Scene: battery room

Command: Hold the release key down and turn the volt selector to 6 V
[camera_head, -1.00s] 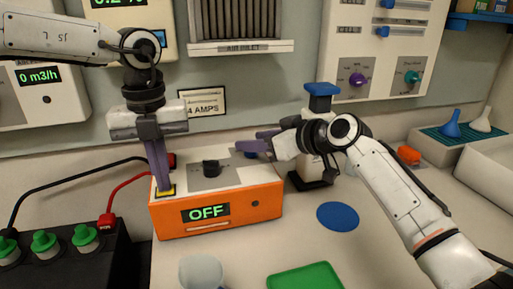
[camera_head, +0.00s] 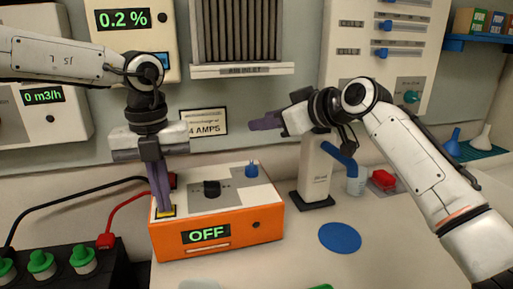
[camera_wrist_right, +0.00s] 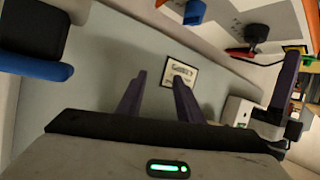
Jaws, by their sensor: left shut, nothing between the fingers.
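The orange charger box (camera_head: 255,218) stands on the bench with its display (camera_head: 206,234) reading OFF. On its top are a black knob (camera_head: 211,188) on a grey plate and a blue knob (camera_head: 252,170) on a grey patch; their labels are too small to read. My left gripper (camera_head: 165,207) is shut, pointing down with its tips at the yellow key (camera_head: 167,211) and hiding part of it. My right gripper (camera_head: 255,125) is open and empty, in the air above and behind the box, apart from both knobs. Its spread fingers show in the right wrist view (camera_wrist_right: 157,92).
Black and red cables run from the box to a dark unit with green caps (camera_head: 42,262) at left. A pale stand with a dark base (camera_head: 315,180) is right of the box. A blue disc (camera_head: 340,237) lies on the bench, with clear surface around it.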

